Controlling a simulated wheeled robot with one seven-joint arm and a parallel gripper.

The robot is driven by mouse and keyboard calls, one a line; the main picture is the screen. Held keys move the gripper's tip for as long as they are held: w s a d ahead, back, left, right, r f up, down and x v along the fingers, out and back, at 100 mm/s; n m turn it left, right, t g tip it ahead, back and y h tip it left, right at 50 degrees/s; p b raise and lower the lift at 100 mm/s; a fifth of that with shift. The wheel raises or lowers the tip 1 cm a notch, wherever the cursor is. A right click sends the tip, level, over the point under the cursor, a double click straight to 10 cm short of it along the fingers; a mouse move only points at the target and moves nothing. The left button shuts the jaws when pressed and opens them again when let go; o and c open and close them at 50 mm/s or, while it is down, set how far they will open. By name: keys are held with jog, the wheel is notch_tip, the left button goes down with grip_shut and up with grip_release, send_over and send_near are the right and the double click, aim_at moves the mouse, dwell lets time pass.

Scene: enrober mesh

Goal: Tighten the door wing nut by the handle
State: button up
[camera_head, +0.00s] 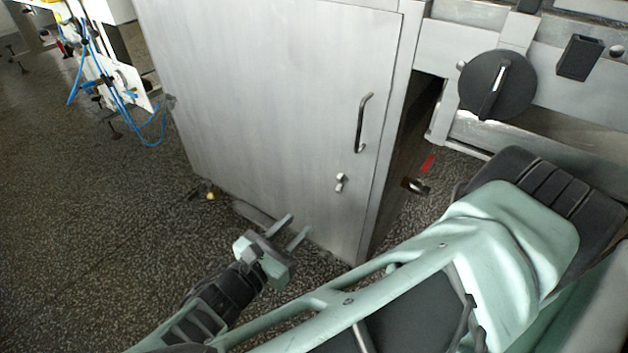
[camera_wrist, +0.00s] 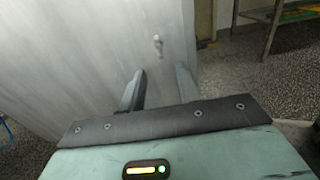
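The wing nut (camera_head: 341,182) is a small metal piece on the grey cabinet door (camera_head: 270,90), below the dark bar handle (camera_head: 363,122). In the wrist view the wing nut (camera_wrist: 158,46) shows above and beyond the fingertips, near the door's right edge. My gripper (camera_head: 290,229) is open and empty, low in front of the door, below and to the left of the wing nut. The gap between its two fingers also shows in the wrist view (camera_wrist: 160,84). The fingers are apart from the wing nut.
A black rotary knob (camera_head: 497,84) and a black block (camera_head: 579,57) are on the machine frame at right. A metal piece (camera_head: 416,186) juts out right of the door, near a red mark (camera_head: 427,163). Blue hoses (camera_head: 112,88) hang at upper left. The speckled floor (camera_head: 80,220) at left is mostly clear.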

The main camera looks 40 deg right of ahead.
jog(key=b, duration=0.3)
send_near(338, 178)
jog(key=x, duration=0.9)
jog(key=shift+d, duration=0.1)
grip_shut()
